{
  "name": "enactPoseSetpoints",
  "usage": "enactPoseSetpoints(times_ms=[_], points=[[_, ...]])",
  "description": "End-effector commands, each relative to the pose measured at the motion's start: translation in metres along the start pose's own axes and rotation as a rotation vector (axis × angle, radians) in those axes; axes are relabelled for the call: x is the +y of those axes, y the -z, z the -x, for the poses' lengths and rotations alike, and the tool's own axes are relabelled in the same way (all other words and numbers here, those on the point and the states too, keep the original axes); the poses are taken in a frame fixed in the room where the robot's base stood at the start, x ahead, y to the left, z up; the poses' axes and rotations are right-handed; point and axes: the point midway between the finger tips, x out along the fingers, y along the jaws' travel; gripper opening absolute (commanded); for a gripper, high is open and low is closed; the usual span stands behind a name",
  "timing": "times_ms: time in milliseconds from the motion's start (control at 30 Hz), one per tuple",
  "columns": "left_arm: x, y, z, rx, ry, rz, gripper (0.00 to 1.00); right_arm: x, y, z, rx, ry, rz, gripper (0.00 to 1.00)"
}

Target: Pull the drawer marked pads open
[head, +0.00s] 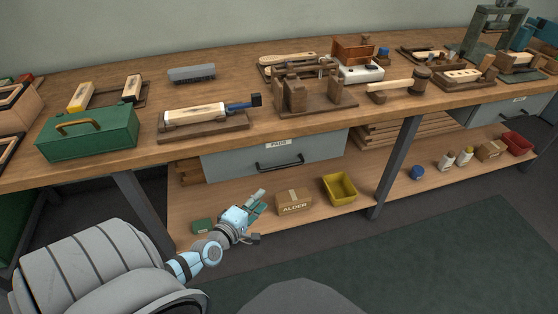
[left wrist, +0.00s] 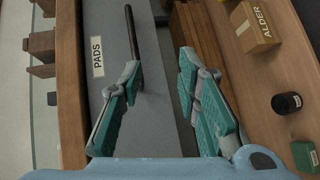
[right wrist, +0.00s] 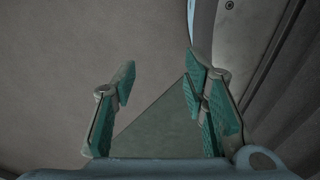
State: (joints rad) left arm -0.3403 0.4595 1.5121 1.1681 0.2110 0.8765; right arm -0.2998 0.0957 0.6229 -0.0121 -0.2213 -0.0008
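The grey drawer (head: 235,164) marked PADS sits under the bench top in the head view and looks shut. Its white label (head: 278,143) is above a dark bar handle (head: 279,163). In the left wrist view the drawer front (left wrist: 165,125), the PADS label (left wrist: 97,57) and the dark handle (left wrist: 133,32) show. My left gripper (head: 261,200) is open and empty, in front of and below the drawer. In the left wrist view its teal-padded fingers (left wrist: 160,75) are spread, with the handle beyond the left fingertip. My right gripper (right wrist: 158,80) is open and empty over the floor.
The wooden bench top (head: 210,115) carries a green toolbox (head: 90,135), a brush jig (head: 195,118) and a mallet (head: 405,84). Below, the shelf (head: 330,215) holds an ALDER box (head: 293,202) and a yellow bin (head: 340,188). A bench leg (head: 393,165) stands right of the drawer.

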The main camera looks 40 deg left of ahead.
Motion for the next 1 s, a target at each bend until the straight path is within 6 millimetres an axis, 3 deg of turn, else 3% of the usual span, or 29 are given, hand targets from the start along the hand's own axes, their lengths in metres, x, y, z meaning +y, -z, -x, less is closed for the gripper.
enactPoseSetpoints(times_ms=[33, 133, 267, 600, 700, 1000], points=[[0.008, 0.000, -0.006, -0.002, -0.051, 0.093, 0.30, 0.002, 0.001, -0.016, 0.005, -0.005, 0.003, 0.40], [0.029, 0.002, -0.014, -0.003, -0.092, 0.190, 0.30, 0.005, 0.004, -0.017, 0.011, -0.009, 0.006, 0.40], [0.034, 0.002, -0.039, -0.001, -0.094, 0.192, 0.30, 0.005, 0.004, -0.020, 0.012, -0.009, 0.008, 0.40], [0.038, 0.002, -0.127, -0.002, -0.088, 0.189, 0.30, 0.011, 0.008, -0.054, 0.024, -0.025, 0.027, 0.40], [0.040, 0.002, -0.140, -0.002, -0.088, 0.188, 0.30, 0.010, 0.032, -0.057, 0.067, -0.023, 0.010, 0.40], [0.044, 0.002, -0.149, -0.003, -0.086, 0.186, 0.30, 0.005, 0.037, -0.057, 0.075, -0.015, -0.002, 0.40]])
